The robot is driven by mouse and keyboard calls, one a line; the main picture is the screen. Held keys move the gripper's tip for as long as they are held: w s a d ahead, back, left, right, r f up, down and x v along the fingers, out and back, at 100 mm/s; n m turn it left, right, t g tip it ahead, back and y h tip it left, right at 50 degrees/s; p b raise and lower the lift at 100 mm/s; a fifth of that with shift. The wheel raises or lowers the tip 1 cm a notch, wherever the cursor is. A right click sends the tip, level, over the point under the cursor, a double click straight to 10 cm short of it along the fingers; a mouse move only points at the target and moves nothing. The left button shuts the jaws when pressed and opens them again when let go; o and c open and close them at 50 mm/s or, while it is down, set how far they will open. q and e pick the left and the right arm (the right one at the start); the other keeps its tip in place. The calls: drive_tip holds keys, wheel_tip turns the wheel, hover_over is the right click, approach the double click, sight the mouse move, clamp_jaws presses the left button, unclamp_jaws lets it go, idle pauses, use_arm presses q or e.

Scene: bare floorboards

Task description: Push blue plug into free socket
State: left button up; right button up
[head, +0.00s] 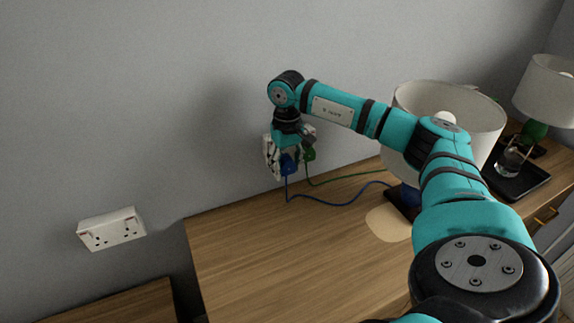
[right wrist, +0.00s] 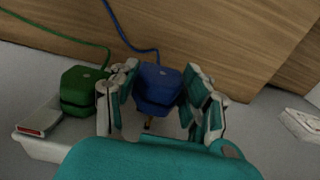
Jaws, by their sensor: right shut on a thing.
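The blue plug (right wrist: 158,88) is held between the two fingers of my right gripper (right wrist: 160,105). What looks like a brass pin shows just below the plug, on the side toward the wall socket (right wrist: 45,147). The green plug (right wrist: 84,90) sits at that socket beside my gripper, left of the blue plug. In the head view my right gripper (head: 287,156) is at the wall socket (head: 268,158), with the blue plug (head: 289,166) and the green plug (head: 309,153) close together. My gripper hides much of the socket. My left gripper is out of view.
Another double socket (head: 111,229) is on the wall at left, empty. The wooden cabinet top (head: 250,250) lies below, mostly clear. The blue cord (head: 335,203) and green cord (head: 345,178) run to the right. Lamps (head: 447,105) and a glass (head: 512,157) stand there.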

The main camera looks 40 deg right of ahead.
drive_tip(key=shift+w+d+r, duration=0.1)
drive_tip(key=shift+w+d, duration=0.1)
drive_tip(key=shift+w, duration=0.3)
drive_tip(key=shift+w+d, duration=0.15)
drive_tip(key=shift+w, duration=0.3)
drive_tip(key=o, duration=1.4)
drive_tip(key=shift+c, duration=0.2)
drive_tip(key=shift+w, duration=0.15)
wheel_tip(320, 180, up, 12)
drive_tip(key=shift+a, duration=0.1)
drive_tip(key=shift+c, duration=0.4)
